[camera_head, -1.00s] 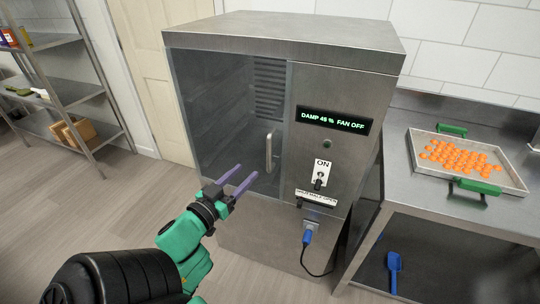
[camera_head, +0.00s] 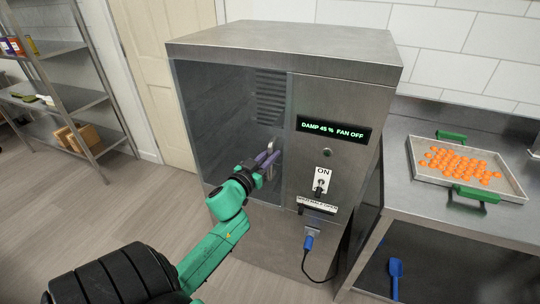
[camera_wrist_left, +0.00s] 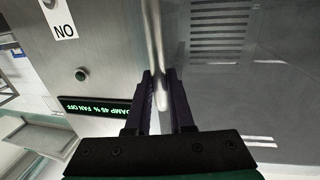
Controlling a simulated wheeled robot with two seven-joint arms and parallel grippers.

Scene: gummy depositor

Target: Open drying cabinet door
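The drying cabinet (camera_head: 335,95) is a steel box with a dark glass door (camera_head: 215,110) on its left part. The door looks shut. Its vertical metal handle (camera_head: 272,146) is near the door's right edge. My left gripper (camera_head: 268,158) is at the handle, with its purple fingers partly covering the lower part. In the left wrist view the fingers (camera_wrist_left: 161,80) stand apart, with the handle bar (camera_wrist_left: 155,35) running between them; a gap shows, and I cannot tell if either finger touches it. My right gripper is not in view.
A display (camera_head: 334,130) reads "DAMP 45 % FAN OFF", above a switch (camera_head: 321,184) labelled ON. A blue plug (camera_head: 309,242) and cable are below. A steel table (camera_head: 410,210) with a tray (camera_head: 425,178) of orange gummies stands right. Shelves (camera_head: 75,90) stand left; floor between is clear.

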